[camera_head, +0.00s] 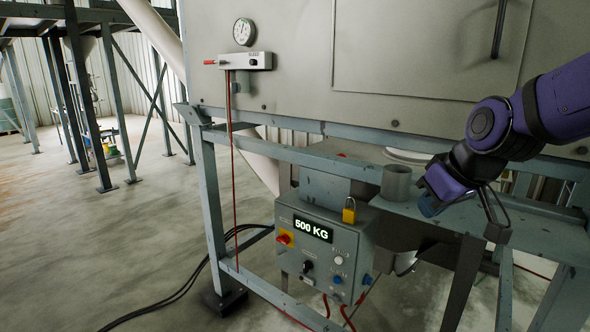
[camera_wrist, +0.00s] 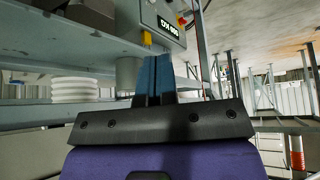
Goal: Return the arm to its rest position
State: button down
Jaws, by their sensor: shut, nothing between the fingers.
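My purple arm enters from the right in the head view. My gripper (camera_head: 432,207) hangs over the grey steel shelf of the frame, to the right of a short grey pipe stub. In the wrist view my gripper's blue fingers (camera_wrist: 154,78) are together, with nothing between them. In the head view the fingers are partly hidden by the gripper body. I cannot tell whether the fingertips touch the shelf.
A control box (camera_head: 322,245) reading 500 KG carries a yellow padlock (camera_head: 349,211) left of my gripper. The pipe stub (camera_head: 396,183) stands close by. A steel beam (camera_head: 300,155) and large grey hopper (camera_head: 290,70) rise behind. Open floor (camera_head: 110,235) lies left.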

jog(key=s+d+r+m+h, duration=0.1)
jog(key=s+d+r+m, duration=0.1)
jog(key=s, duration=0.6)
jog(key=s+d+r+m+h, duration=0.1)
jog(key=s+d, duration=0.3)
jog(key=s, duration=0.5)
jog(key=shift+d+r+m+g, duration=0.3)
jog(key=shift+r+m, duration=0.35)
jog(key=shift+m, duration=0.15)
